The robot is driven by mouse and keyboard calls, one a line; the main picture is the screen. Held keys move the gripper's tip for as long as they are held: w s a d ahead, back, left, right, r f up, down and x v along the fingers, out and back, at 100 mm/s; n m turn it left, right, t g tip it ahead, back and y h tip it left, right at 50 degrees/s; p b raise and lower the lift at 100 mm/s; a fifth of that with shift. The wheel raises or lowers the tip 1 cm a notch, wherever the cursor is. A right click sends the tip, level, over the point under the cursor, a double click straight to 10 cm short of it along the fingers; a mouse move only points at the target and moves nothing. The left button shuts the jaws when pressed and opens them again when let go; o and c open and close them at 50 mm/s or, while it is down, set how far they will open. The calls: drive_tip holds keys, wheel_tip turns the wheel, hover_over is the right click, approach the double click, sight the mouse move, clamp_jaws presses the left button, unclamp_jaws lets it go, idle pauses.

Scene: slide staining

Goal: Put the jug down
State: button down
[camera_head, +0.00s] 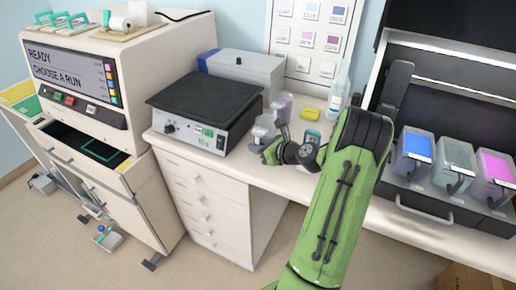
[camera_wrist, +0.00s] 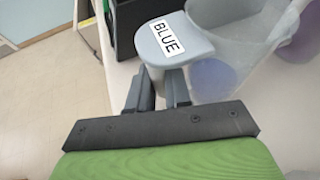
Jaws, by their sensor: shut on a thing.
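The jug is translucent grey with a solid grey handle top labelled BLUE. In the wrist view the jug (camera_wrist: 225,25) fills the upper middle, with a bluish patch low in its body. In the head view the jug (camera_head: 264,127) is at the counter's front edge, just right of the black-topped device. My gripper (camera_wrist: 162,90) is shut on the jug's handle, its dark fingers on either side below the label. In the head view my gripper (camera_head: 268,152) is partly hidden by its own wrist. I cannot tell whether the jug's base touches the counter.
A black-topped device (camera_head: 205,105) stands close on the left. Another jug with purple content (camera_head: 284,106), a yellow block (camera_head: 310,114) and a clear bottle (camera_head: 339,92) stand behind. Blue, grey and pink containers (camera_head: 455,160) stand in a dark rack on the right.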

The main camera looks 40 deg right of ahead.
drive_tip(key=c, duration=1.1)
unclamp_jaws()
drive_tip(key=shift+o, duration=0.2)
drive_tip(key=shift+r, duration=0.15)
drive_tip(key=a+p+v, duration=0.1)
drive_tip(key=p+v, duration=0.1)
drive_tip(key=v, duration=1)
drive_tip(key=w+a+r+n+g+y, duration=0.1)
drive_tip(key=w+a+r+n+g, duration=0.15)
drive_tip(key=a+n, duration=0.7)
drive_tip(key=w+a+r+n+g+y, duration=0.15)
drive_tip(key=a+n+g, duration=0.25)
drive_tip(key=a+n, duration=0.6)
drive_tip(key=s+a+r+n+h, duration=0.1)
drive_tip(key=s+a+r+n, duration=0.2)
drive_tip(key=s+a+n, duration=0.2)
drive_tip(key=s+a+r+n+g+h, duration=0.1)
drive_tip(key=s+a+n, duration=0.4)
drive_tip(key=s+n, duration=0.5)
drive_tip(key=shift+s+a+r+h, duration=0.3)
drive_tip(key=shift+s+r+h, duration=0.4)
drive_tip(key=shift+r, duration=0.2)
